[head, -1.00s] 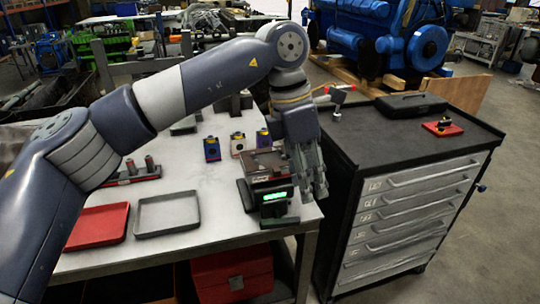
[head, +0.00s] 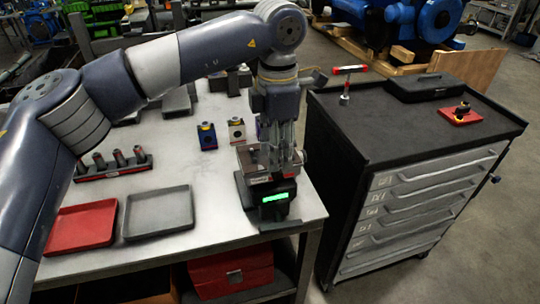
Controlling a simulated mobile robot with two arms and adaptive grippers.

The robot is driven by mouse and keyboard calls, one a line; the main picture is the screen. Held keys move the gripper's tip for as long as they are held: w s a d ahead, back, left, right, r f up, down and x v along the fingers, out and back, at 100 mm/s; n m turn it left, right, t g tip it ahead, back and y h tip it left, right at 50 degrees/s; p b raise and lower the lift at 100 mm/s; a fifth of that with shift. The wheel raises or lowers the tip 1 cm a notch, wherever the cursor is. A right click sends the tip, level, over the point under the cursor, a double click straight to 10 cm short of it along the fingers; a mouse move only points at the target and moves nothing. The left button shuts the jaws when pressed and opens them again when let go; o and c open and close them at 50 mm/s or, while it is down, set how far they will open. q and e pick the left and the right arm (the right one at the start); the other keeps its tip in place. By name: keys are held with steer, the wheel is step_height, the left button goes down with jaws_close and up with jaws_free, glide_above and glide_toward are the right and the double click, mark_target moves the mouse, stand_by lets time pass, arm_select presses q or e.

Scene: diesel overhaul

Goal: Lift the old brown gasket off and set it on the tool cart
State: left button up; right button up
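My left gripper (head: 284,165) points straight down over the right part of a small dark block with a metal top (head: 266,188) at the bench's right front corner. Its fingers are at the top of the block, and they look close together; whether they grip anything is too small to tell. A thin brownish layer, which may be the old gasket (head: 254,163), shows on the block's top, partly hidden by the fingers. The tool cart (head: 365,128) stands to the right, its dark top partly bare. My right gripper is out of view.
On the cart are a red-handled T-shaped tool (head: 346,80), a black case (head: 428,88) and a red tray with a small part (head: 461,113). Red (head: 80,220) and grey (head: 158,213) trays lie on the bench.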

arm_select(q)
steer(key=f+p, duration=0.1)
steer(key=f, duration=0.1)
steer(key=f+p, duration=0.1)
steer(key=f, duration=0.2)
steer(key=shift+w+d, duration=0.15)
steer(key=shift+d, duration=0.05)
steer(key=shift+f, duration=0.1)
steer(key=shift+c, duration=0.5)
jaws_close()
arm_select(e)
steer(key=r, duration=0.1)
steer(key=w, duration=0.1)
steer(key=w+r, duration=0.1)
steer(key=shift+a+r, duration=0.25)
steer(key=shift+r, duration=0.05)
